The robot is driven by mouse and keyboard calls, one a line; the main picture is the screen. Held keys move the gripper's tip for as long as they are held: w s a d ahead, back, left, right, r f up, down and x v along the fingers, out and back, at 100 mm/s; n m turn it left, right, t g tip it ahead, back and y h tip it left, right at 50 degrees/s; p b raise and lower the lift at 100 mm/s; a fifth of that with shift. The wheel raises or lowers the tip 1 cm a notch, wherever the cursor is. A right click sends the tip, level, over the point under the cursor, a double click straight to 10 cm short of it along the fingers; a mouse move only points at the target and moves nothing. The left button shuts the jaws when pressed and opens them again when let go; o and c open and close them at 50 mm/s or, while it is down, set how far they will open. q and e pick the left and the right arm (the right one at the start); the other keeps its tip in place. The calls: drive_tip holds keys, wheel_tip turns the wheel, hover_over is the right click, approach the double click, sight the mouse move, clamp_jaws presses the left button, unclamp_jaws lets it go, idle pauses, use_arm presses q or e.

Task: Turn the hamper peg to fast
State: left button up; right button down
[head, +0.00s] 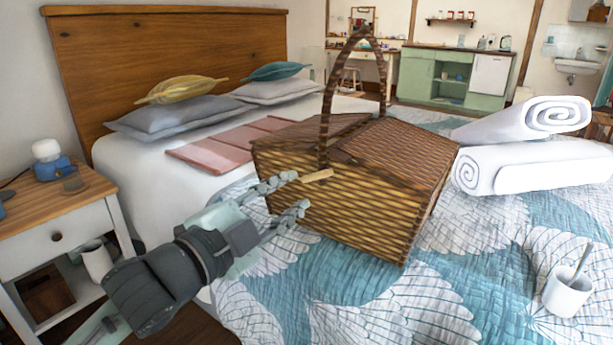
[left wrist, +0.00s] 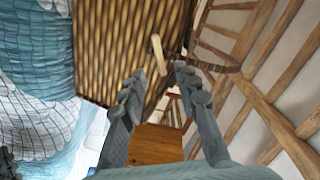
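The brown wicker hamper (head: 365,215) stands on the bed with its lid flaps down and its arched handle up. The light wooden hamper peg (head: 317,175) sticks out from its side near the top, roughly level and pointing toward my left gripper. My left gripper (head: 298,194) is open and empty, its fingertips close to the peg in the head view. In the left wrist view, the peg (left wrist: 158,55) lies just beyond the gap between the open fingertips (left wrist: 159,82), apart from them.
The bed's patterned quilt (head: 340,300) lies under the hamper. Rolled white towels (head: 535,165) lie to its right, and a white mug (head: 567,296) stands at the front right. A nightstand (head: 50,215) with a lamp (head: 48,160) is at the left, near my arm.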

sight(316, 177)
use_arm(q)
drive_tip(key=x, duration=0.6)
drive_tip(key=shift+c, duration=0.6)
clamp_jaws()
